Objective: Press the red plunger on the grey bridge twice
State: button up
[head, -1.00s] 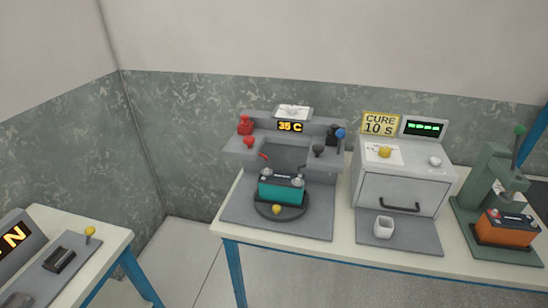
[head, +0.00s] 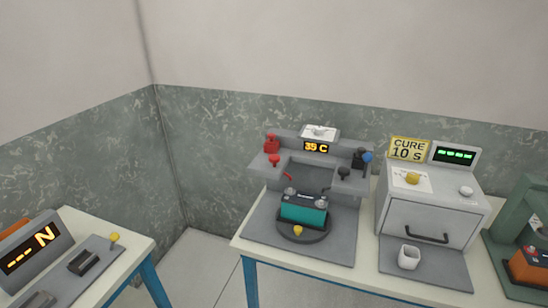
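A teal battery (head: 303,208) with a black top stands under the bridge on a dark round turntable (head: 304,236). My gripper is not in view.
A grey oven-like box (head: 436,211) with a "CURE 10 s" sign (head: 408,149) and a white cup (head: 408,257) stand to the right. A green press (head: 515,235) is at the far right. A second table (head: 136,252) is at the left, with a floor gap between.

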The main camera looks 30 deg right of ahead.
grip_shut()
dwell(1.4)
